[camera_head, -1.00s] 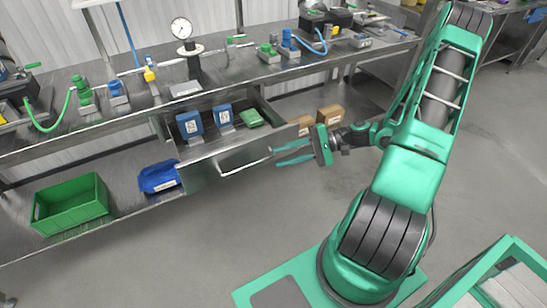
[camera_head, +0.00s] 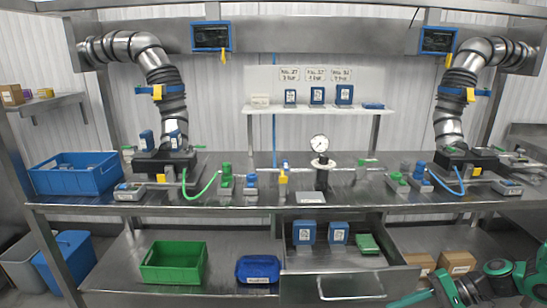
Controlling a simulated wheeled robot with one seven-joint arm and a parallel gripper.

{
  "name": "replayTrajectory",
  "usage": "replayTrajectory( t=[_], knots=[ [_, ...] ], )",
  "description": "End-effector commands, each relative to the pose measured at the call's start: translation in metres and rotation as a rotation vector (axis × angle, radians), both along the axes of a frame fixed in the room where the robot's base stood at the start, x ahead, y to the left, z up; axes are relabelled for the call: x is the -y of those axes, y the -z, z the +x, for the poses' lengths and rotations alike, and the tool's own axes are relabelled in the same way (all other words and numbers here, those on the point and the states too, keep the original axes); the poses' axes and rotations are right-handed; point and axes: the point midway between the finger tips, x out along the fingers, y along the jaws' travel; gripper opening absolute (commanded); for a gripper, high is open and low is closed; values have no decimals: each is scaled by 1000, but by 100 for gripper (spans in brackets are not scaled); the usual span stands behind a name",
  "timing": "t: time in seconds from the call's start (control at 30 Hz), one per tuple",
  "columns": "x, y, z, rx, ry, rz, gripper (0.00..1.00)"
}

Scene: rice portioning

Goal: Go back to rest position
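My gripper (camera_head: 410,299) is at the bottom right of the head view, beside the right end of the open drawer (camera_head: 340,285). One teal finger shows, pointing left towards the drawer front; the other is cut off by the picture's lower edge. A second ago both fingers showed apart with nothing between them. The drawer is pulled out under the workbench (camera_head: 120,203). It holds two blue boxes (camera_head: 304,232) and a green item (camera_head: 367,243). Its bar handle (camera_head: 350,296) is on the front, to the left of my gripper. Most of my arm is out of view.
A green crate (camera_head: 174,262) and a blue bin (camera_head: 258,269) sit on the lower shelf left of the drawer. Cardboard boxes (camera_head: 456,262) are behind my gripper. Valves, pipes and a pressure gauge (camera_head: 320,143) stand on the bench, with a blue crate (camera_head: 75,175) at left.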

Motion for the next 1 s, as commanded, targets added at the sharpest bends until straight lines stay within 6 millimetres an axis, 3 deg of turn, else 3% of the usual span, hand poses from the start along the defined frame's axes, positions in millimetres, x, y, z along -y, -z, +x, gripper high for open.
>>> replayTrajectory(
  t=[0.37, 1.0],
  knots=[
    [24, -37, -44, -72, -174, -396, 28],
    [59, -147, -127, -85, -205, -881, 28]
  ],
)
